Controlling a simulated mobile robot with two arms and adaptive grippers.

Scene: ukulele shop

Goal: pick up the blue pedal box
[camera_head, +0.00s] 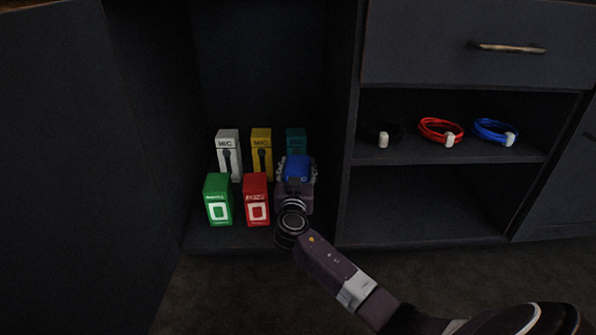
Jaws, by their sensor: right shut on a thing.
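The blue pedal box (298,168) stands at the front right of a group of boxes on the floor of the open cabinet bay. My right gripper (297,172) reaches in from the lower right and is shut on the blue box. Its fingers lie on either side of the box, and the gripper body hides most of the box's front, so only the blue top shows clearly. I cannot tell whether the box is lifted off the cabinet floor. My left gripper is not in view.
A red box (256,198) stands close left of the gripper, with a green box (218,199) beyond it. Behind are white (228,154), yellow (262,152) and teal (296,140) MIC boxes. A divider rises close on the right; coiled cables (441,131) lie on a shelf (450,156).

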